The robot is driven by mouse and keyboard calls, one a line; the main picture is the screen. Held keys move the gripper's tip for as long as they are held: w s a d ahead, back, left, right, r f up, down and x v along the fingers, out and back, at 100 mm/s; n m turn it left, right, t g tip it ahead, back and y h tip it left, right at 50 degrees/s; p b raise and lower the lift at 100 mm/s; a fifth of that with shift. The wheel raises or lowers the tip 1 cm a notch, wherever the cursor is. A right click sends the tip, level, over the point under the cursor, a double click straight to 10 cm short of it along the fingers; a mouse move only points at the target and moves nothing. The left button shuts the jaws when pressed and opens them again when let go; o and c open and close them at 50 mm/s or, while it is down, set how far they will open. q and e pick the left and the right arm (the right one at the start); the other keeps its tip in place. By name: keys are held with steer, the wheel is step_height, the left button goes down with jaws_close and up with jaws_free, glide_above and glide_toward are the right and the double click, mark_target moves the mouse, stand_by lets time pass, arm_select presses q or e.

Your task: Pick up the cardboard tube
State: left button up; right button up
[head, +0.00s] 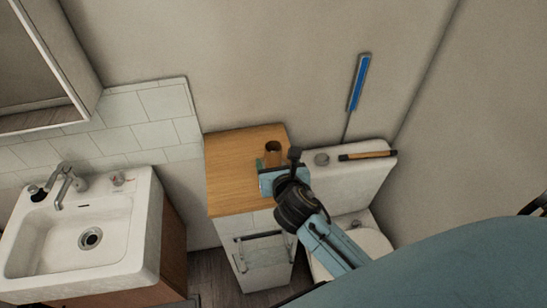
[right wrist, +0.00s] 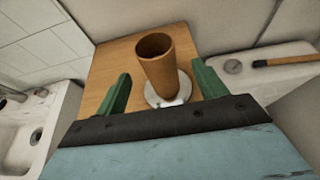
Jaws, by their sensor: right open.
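The brown cardboard tube (head: 273,152) stands upright on the wooden cabinet top (head: 232,165). In the right wrist view the tube (right wrist: 158,65) shows its open upper end, and a white round piece (right wrist: 180,90) lies around or under its foot. My right gripper (right wrist: 160,88) is open, with a green finger on each side of the tube and a gap to both. In the head view my right gripper (head: 277,170) is at the near side of the tube and hides its lower part. My left gripper is not in view.
A white toilet tank (head: 350,178) stands right of the cabinet, with a wooden-handled item (head: 368,155) on its lid. A sink (head: 75,245) with a tap (head: 65,185) is at the left. A blue item (head: 358,82) is at the back wall. The cabinet top's left part is bare.

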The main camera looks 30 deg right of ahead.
steer(key=x, duration=0.3)
steer(key=c, duration=1)
steer(key=shift+c, duration=0.2)
steer(key=shift+r, duration=0.15)
